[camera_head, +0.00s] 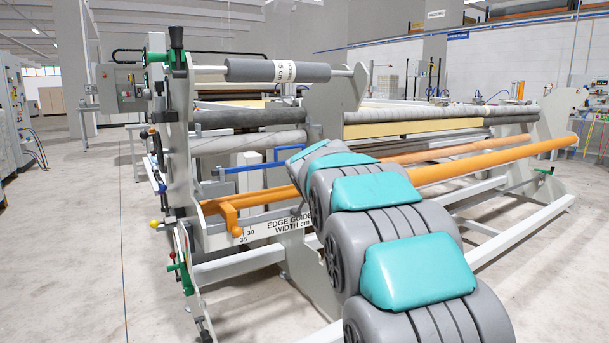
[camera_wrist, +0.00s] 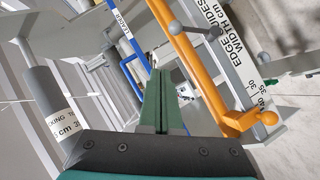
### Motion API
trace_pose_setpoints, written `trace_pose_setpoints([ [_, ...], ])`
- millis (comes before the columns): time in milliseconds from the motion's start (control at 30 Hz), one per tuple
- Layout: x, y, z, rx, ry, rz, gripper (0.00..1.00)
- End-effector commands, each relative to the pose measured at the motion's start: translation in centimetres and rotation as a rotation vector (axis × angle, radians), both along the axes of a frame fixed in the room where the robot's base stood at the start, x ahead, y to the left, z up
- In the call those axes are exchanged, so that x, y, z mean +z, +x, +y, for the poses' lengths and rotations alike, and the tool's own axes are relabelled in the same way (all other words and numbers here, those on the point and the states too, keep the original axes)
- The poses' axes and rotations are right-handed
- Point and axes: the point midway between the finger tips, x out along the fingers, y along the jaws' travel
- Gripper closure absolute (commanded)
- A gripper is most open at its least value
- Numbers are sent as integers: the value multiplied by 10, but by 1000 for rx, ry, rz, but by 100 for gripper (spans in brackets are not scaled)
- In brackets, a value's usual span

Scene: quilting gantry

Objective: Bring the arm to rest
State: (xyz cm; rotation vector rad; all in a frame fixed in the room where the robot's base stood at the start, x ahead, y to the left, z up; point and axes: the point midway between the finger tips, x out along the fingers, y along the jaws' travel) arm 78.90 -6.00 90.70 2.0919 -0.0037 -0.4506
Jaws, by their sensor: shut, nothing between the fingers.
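My gripper (camera_wrist: 160,74) shows in the wrist view as two long green fingers pressed together, with nothing between them. It points into the frame of the quilting gantry, between a blue bar (camera_wrist: 133,68) and an orange bar (camera_wrist: 186,52). I cannot tell whether the fingertips touch anything. In the head view my grey arm with teal pads stretches from the lower right toward the gantry, and its own links hide the gripper.
The gantry's end plate (camera_head: 179,150) stands close on the left of the arm. An orange handle (camera_head: 233,218) sits beside the "EDGE GUIDES WIDTH cm" scale (camera_head: 283,224). A labelled grey roller (camera_head: 250,70) lies above. Orange tubes (camera_head: 480,165) run right. The floor (camera_head: 75,240) at left is clear.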

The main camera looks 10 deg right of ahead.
Motion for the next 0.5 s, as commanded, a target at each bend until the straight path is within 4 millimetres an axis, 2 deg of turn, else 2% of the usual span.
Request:
trace_pose_setpoints([
  [133, -9, -10, -2, -16, 23, 28, 100],
  [233, -29, -37, -5, -56, 83, 97, 100],
  [367, -74, -102, -10, -151, 207, 249, 100],
  [500, -128, -185, -7, -266, 342, 426, 100],
])
